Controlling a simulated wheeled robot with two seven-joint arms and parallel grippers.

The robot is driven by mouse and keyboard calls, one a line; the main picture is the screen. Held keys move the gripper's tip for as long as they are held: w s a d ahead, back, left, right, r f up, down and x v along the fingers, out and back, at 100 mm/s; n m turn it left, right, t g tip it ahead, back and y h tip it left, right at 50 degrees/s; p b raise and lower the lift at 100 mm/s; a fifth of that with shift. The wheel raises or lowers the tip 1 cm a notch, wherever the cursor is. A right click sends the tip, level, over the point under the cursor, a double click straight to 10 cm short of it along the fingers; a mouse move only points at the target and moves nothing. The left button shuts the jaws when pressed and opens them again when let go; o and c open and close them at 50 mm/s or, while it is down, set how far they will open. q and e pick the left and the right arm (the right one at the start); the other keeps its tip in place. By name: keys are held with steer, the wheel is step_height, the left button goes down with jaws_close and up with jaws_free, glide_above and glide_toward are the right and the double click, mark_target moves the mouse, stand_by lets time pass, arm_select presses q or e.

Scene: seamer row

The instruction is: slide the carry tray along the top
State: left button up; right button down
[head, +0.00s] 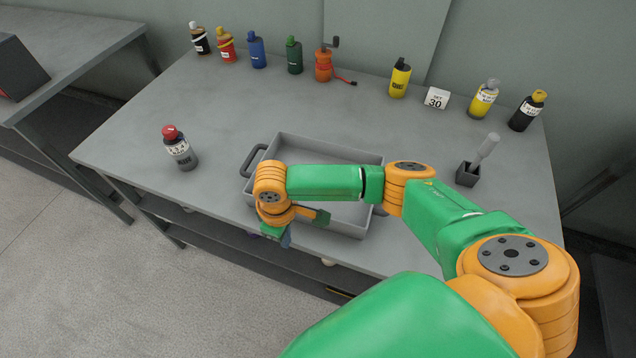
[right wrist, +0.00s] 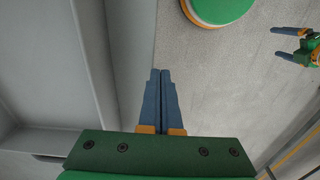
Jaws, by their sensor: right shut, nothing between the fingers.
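The carry tray (head: 330,147) is a grey, shallow, open tray on the grey bench top, near its front edge. A dark handle (head: 252,160) shows at its left end; my right arm crosses in front of the tray and hides part of it. My right gripper (head: 287,238) is shut and empty, pointing down beside the tray's near wall; I cannot tell if it touches. In the right wrist view the shut blue fingers (right wrist: 160,75) are beside a grey wall.
A red-capped bottle (head: 180,148) stands left of the tray. A dark holder with a brush (head: 468,174) stands to the right. Several bottles and a card marked 30 (head: 436,99) line the back. The bench top (head: 225,110) is clear between the tray and the back row.

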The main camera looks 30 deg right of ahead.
mark_target(309, 202)
steer(key=shift+w+d, duration=0.6)
steer(key=shift+d, duration=0.2)
steer(key=shift+w+d, duration=0.55)
steer(key=shift+d, duration=0.25)
steer(key=shift+w+d, duration=0.6)
steer(key=shift+d, duration=0.25)
steer(key=shift+w+d, duration=0.55)
steer(key=shift+d, duration=0.25)
steer(key=shift+w+d+f+b, duration=0.1)
steer(key=shift+w+d+b, duration=0.15)
steer(key=shift+w+d, duration=0.25)
steer(key=shift+w+d+b, duration=0.25)
steer(key=shift+w+d, duration=0.05)
steer(key=shift+d, duration=0.3)
steer(key=shift+w+d, duration=0.4)
steer(key=shift+d, duration=0.15)
